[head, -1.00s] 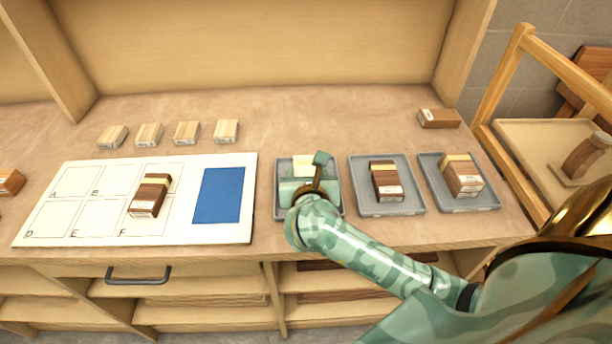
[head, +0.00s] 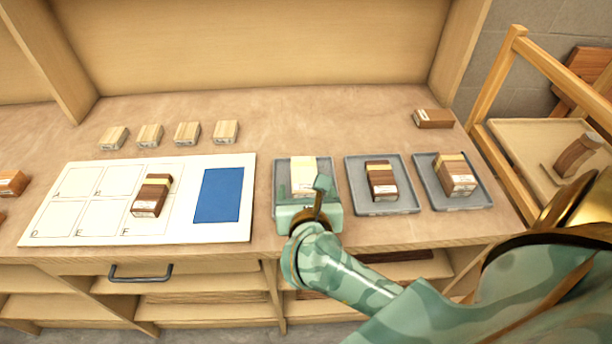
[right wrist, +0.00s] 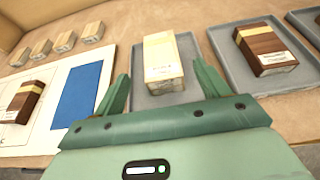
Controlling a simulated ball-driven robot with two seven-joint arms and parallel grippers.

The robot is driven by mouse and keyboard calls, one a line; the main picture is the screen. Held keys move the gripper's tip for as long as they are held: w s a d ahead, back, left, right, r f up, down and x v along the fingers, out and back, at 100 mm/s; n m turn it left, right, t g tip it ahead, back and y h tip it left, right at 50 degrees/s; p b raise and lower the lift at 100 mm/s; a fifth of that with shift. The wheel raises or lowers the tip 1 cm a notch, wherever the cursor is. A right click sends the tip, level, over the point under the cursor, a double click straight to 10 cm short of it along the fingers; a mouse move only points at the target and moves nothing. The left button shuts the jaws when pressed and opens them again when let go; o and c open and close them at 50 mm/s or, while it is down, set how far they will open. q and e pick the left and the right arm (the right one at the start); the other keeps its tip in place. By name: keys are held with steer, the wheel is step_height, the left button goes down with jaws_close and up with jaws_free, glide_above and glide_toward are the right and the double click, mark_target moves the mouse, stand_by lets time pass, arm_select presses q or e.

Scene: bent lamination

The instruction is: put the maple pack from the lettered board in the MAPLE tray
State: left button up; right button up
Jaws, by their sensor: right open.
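A pale wooden pack, which looks like the maple one, (head: 303,176) lies in the leftmost grey tray (head: 279,187); it also shows in the right wrist view (right wrist: 162,60), with a label too small to read. My right gripper (head: 308,217) is over the front of that tray. In the right wrist view its two fingers stand wide apart with nothing between them, and the pale pack lies beyond the fingertips, apart from them. The lettered board (head: 100,240) holds one dark brown pack with a pale band (head: 151,196). My left gripper is not in view.
Two more grey trays, middle (head: 408,205) and right (head: 484,200), each hold a brown banded pack. Several pale blocks stand in a row behind the board. A blue patch (head: 219,195) on the board is bare. A brown block (head: 433,119) lies at the back right.

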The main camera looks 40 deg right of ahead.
steer(key=v, duration=0.3)
steer(key=shift+s+a+r, duration=0.1)
steer(key=shift+s+a, duration=0.1)
steer(key=shift+s, duration=0.05)
